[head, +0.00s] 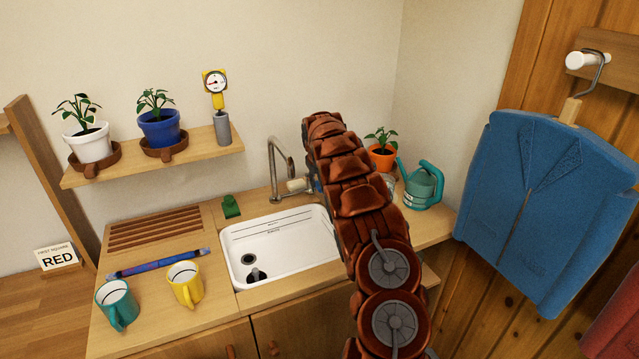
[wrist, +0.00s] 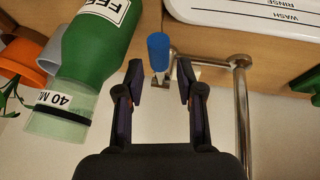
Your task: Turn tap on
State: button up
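The metal tap (head: 279,165) stands behind the white sink (head: 236,281), its bent spout reaching over the basin. No water shows at the spout. In the wrist view, the tap's pipe (wrist: 242,115) runs down the right side, and a blue-tipped lever (wrist: 158,52) shows near the middle. My gripper (wrist: 160,72) is open, with a dark finger on each side of the lever. The lever lies between or just beyond the fingertips; I cannot tell if they touch it. In the head view my arm hides the gripper.
A green bottle (wrist: 98,42) stands close beside the gripper in the wrist view. A teal watering can (head: 421,187) and an orange-potted plant (head: 382,155) are right of my arm. A yellow mug (head: 185,284) and teal mug (head: 117,304) stand left of the sink.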

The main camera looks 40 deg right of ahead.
aim_at(319, 185)
jog(key=shift+p+x, duration=0.45)
jog(key=shift+x, duration=1.35)
jog(key=shift+d, duration=0.1)
grip_shut()
